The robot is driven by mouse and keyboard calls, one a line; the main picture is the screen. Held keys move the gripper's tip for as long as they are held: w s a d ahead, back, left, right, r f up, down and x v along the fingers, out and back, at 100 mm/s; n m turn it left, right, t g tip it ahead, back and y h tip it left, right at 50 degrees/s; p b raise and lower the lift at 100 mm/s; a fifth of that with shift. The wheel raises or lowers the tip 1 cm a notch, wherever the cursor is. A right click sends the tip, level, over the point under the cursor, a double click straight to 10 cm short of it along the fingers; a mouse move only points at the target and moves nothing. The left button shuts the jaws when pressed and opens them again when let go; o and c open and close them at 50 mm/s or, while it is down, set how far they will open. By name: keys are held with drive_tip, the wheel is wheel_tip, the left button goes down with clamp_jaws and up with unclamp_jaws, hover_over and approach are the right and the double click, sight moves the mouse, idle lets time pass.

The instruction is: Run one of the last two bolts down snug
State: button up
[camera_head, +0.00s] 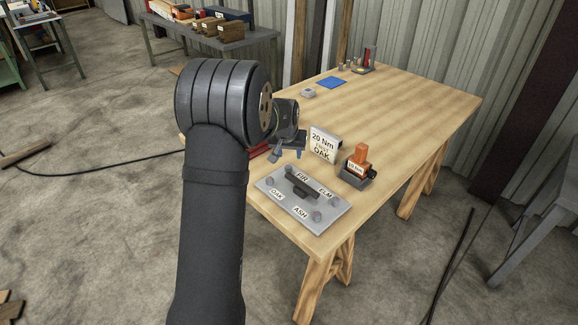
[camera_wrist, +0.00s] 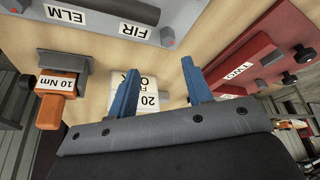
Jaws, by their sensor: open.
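A grey plate (camera_head: 338,207) with tags FIR, ELM, OAK and ASH lies near the table's front corner. Bolt heads stand near the tags, one by ASH (camera_head: 316,216) and one by FIR (camera_wrist: 167,37); how far each is seated I cannot tell. A dark bar (camera_head: 300,187) crosses the plate's middle. An orange tool (camera_head: 361,154) marked 10 Nm stands in a dark holder (camera_head: 353,179); it also shows in the wrist view (camera_wrist: 70,83). My gripper (camera_head: 286,152) is above the table behind the plate. Its blue fingers (camera_wrist: 160,78) are apart with nothing between them.
A white block (camera_head: 325,146) reading 20 Nm, FIRST, OAK stands between my gripper and the orange tool. A red plate (camera_wrist: 240,58) with dark knobs lies beside it, mostly hidden in the head view. A blue mat (camera_head: 331,82) and small items lie farther back. The table's right side is clear.

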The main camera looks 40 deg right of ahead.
wheel_tip(320, 180, up, 5)
drive_tip(key=s+n+t+y, duration=0.1)
drive_tip(key=s+n+y, duration=0.1)
drive_tip(key=n, duration=0.4)
approach(289, 167)
drive_tip(key=x, duration=0.9)
drive_tip(key=shift+w, duration=0.15)
drive_tip(key=c, duration=1)
